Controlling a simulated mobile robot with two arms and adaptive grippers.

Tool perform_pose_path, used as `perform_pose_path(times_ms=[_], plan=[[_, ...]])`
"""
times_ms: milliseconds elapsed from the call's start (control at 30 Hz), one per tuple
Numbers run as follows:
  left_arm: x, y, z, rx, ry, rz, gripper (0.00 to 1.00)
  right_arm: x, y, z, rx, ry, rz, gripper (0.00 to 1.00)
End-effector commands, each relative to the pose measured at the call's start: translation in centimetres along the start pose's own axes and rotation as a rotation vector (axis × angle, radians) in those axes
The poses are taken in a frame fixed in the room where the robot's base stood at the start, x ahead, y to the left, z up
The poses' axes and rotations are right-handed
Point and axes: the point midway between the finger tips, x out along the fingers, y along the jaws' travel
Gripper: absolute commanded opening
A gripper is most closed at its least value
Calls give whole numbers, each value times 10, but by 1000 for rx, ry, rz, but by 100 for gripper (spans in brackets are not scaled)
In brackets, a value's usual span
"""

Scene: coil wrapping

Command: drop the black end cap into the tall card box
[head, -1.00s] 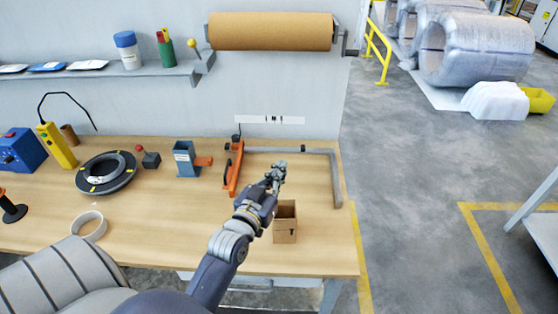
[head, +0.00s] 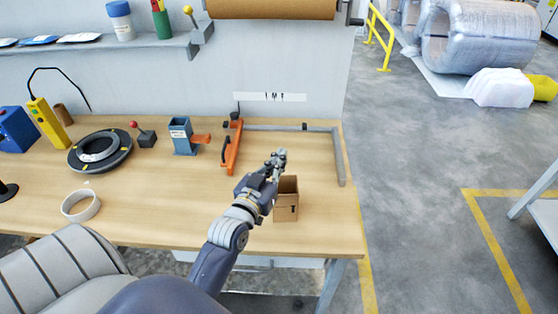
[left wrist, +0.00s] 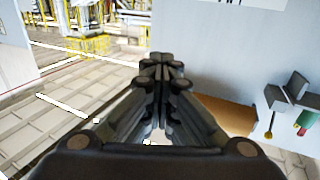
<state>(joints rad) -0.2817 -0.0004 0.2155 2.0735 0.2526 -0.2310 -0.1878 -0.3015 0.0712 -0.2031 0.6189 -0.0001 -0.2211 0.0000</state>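The tall card box (head: 286,204) stands open-topped near the front right of the wooden bench. It is upright, and its inside is mostly hidden from this angle. My left gripper (head: 277,160) is above and just behind the box's top opening in the head view, pointing away from me. In the left wrist view its dark fingers (left wrist: 162,68) are together, with nothing visible between them. I cannot make out the black end cap in either view. My right gripper is not in view.
An orange clamp (head: 231,146) with a grey bar (head: 338,165) lies behind the box. A black ring (head: 100,151), a white tape roll (head: 81,205) and a blue holder (head: 182,137) are to the left. The bench's right edge is close to the box.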

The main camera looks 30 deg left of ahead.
Motion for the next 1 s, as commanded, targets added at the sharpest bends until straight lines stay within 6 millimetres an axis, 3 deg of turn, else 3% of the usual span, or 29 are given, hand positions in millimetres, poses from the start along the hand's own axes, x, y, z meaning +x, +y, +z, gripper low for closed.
perform_pose_path(times_ms=[33,133,567,1000], plan=[[0,0,0,0,0,0,1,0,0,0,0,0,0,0],[0,0,0,0,0,0,22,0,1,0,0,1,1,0],[-6,0,1,0,-3,0,22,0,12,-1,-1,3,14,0],[-80,0,2,0,-5,1,22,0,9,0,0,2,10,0]])
